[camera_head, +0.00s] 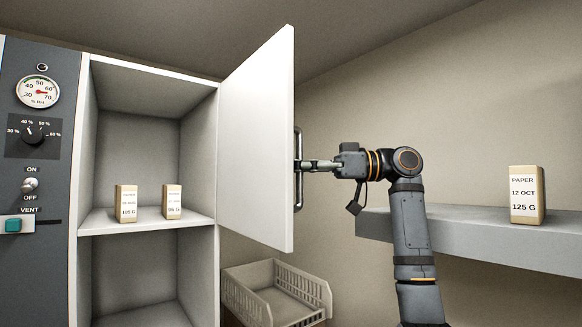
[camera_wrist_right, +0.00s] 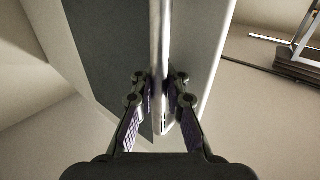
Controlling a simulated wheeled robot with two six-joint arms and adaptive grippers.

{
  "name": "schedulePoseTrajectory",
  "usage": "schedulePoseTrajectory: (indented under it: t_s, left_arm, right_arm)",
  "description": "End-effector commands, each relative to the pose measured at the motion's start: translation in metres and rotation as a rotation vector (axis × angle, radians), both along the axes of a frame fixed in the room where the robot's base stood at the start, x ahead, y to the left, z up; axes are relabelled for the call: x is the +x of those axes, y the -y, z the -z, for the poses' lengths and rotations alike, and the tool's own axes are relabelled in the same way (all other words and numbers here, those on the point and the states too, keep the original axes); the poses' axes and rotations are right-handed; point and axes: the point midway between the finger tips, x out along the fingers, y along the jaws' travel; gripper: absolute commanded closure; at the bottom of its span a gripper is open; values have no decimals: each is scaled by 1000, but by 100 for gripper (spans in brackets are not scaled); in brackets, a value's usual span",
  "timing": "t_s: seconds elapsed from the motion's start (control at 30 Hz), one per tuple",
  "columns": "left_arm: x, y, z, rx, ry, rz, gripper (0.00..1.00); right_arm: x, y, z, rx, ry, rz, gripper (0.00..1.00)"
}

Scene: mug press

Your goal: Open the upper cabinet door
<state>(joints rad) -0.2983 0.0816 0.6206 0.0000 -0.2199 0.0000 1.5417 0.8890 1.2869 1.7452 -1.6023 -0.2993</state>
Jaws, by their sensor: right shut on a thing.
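The upper cabinet door (camera_head: 255,140) is white and stands swung wide open on the right side of the cabinet. Its metal bar handle (camera_head: 298,185) is on the door's outer face, toward the right. My right gripper (camera_head: 306,165) is shut on this handle from the right. In the right wrist view, the handle (camera_wrist_right: 160,50) runs between the two fingers (camera_wrist_right: 160,105), with the door (camera_wrist_right: 190,40) behind it. The upper compartment (camera_head: 135,140) is exposed. My left gripper is in neither view.
Two labelled paper boxes (camera_head: 126,203) (camera_head: 173,201) stand on the cabinet shelf (camera_head: 150,222). A control panel (camera_head: 35,150) is at the left. A white basket (camera_head: 275,290) sits below the door. Another paper box (camera_head: 526,195) stands on a grey wall shelf (camera_head: 480,232) at right.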

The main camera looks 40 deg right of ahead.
Motion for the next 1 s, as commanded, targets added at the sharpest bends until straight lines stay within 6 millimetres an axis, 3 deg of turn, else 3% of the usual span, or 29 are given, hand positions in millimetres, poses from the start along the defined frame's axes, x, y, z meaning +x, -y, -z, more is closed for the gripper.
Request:
schedulePoseTrajectory:
  t_s: [0.23,0.3,0.47,0.8,1.0]
  left_arm:
    - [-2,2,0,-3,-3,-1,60]
    - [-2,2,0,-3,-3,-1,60]
    - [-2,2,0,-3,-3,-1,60]
    - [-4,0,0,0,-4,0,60]
    - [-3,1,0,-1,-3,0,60]
  right_arm:
    - [-1,0,-1,0,1,0,100]
    - [-1,0,-1,0,1,0,83]
    - [-1,0,-1,0,1,0,63]
    - [0,0,-4,1,2,0,63]
    - [-2,-1,-33,3,8,-4,63]
